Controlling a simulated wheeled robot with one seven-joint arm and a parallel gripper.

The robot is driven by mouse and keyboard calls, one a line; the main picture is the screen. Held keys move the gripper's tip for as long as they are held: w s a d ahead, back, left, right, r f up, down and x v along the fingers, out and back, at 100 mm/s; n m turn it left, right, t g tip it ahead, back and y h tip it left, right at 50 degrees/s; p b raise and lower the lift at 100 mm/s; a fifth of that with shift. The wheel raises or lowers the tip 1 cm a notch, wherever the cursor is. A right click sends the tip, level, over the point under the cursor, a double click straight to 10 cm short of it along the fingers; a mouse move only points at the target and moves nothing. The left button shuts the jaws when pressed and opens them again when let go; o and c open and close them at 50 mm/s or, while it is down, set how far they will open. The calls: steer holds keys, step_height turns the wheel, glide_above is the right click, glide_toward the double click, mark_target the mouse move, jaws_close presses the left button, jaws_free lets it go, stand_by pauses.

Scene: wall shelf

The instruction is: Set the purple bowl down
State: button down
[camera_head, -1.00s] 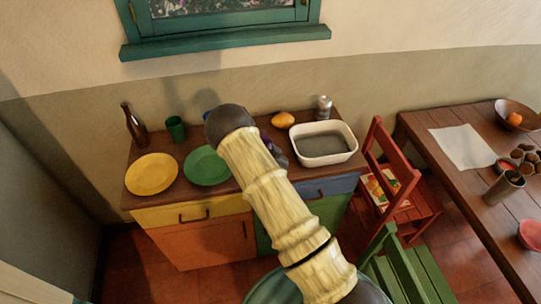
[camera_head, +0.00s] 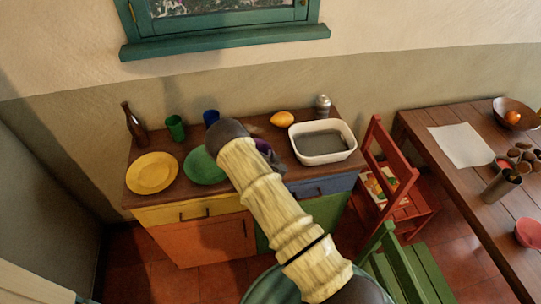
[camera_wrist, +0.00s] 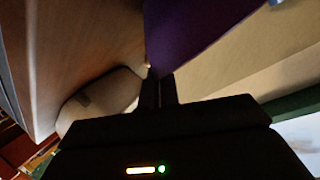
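The purple bowl (camera_head: 264,146) shows as a small dark purple patch beside my arm in the head view, over the counter, mostly hidden by the arm. In the wrist view the purple bowl (camera_wrist: 190,25) fills the top middle, just beyond my fingertips. My gripper (camera_wrist: 159,80) has its two fingers close together at the bowl's edge and appears shut on its rim. I cannot tell whether the bowl touches the counter (camera_head: 165,199).
A yellow plate (camera_head: 152,173), a green plate (camera_head: 203,167), a bottle (camera_head: 134,124), a green cup (camera_head: 175,127) and a blue cup (camera_head: 211,117) stand left. An orange fruit (camera_head: 282,118), a shaker (camera_head: 322,106) and a white basin (camera_head: 322,157) stand right. A red chair (camera_head: 398,180) is beside the counter.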

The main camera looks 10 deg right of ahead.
steer(key=c, duration=1.6)
jaws_free()
steer(key=shift+c, duration=0.2)
steer(key=shift+r, duration=0.1)
steer(key=b+v, duration=0.4)
steer(key=v, duration=0.8)
steer(key=s+d+r+n+g+y, duration=0.2)
steer(key=s+r+n+g, duration=0.6)
steer(key=s+r, duration=0.9)
steer(key=s+g+y, duration=0.1)
steer(key=s+g, duration=0.2)
steer(key=shift+s+d+r, duration=0.15)
steer(key=shift+d+r, duration=0.05)
steer(key=shift+r, duration=0.05)
